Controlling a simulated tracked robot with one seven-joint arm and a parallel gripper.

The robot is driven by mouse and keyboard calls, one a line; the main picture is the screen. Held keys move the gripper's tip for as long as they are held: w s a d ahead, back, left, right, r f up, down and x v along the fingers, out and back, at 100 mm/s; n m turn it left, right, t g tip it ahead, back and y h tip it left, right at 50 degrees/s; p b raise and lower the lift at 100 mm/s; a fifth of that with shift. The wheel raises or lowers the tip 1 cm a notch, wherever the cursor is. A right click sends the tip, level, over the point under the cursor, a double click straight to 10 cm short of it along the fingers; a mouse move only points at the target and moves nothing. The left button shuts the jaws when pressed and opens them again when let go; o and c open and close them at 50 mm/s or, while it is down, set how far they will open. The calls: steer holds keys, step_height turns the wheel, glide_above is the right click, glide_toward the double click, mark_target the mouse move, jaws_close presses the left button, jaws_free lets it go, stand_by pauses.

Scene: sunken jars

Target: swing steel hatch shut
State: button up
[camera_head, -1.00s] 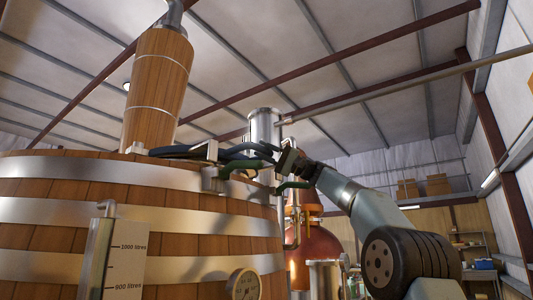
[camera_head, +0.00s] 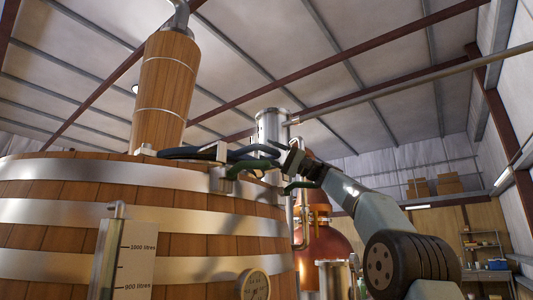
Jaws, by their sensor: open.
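A large wooden vat (camera_head: 160,220) with steel bands fills the left of the head view. On its top edge a dark, curved rim-like piece (camera_head: 190,152) with pale metal brackets shows nearly edge-on. It may belong to the steel hatch, but I cannot tell its angle. My gripper (camera_head: 259,180) is at the vat's upper right edge, its two green curved fingers spread apart and pointing left. The upper finger overlaps the vat rim in the picture. Whether it touches anything is not clear. Nothing shows between the fingers.
A tall wooden column (camera_head: 164,85) with a steel pipe rises behind the vat top. A steel cylinder (camera_head: 270,127) and a copper vessel (camera_head: 325,245) stand beyond my gripper.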

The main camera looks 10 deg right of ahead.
steer(key=v, duration=1.4)
steer(key=shift+w+a, duration=0.1)
steer(key=shift+a, duration=0.1)
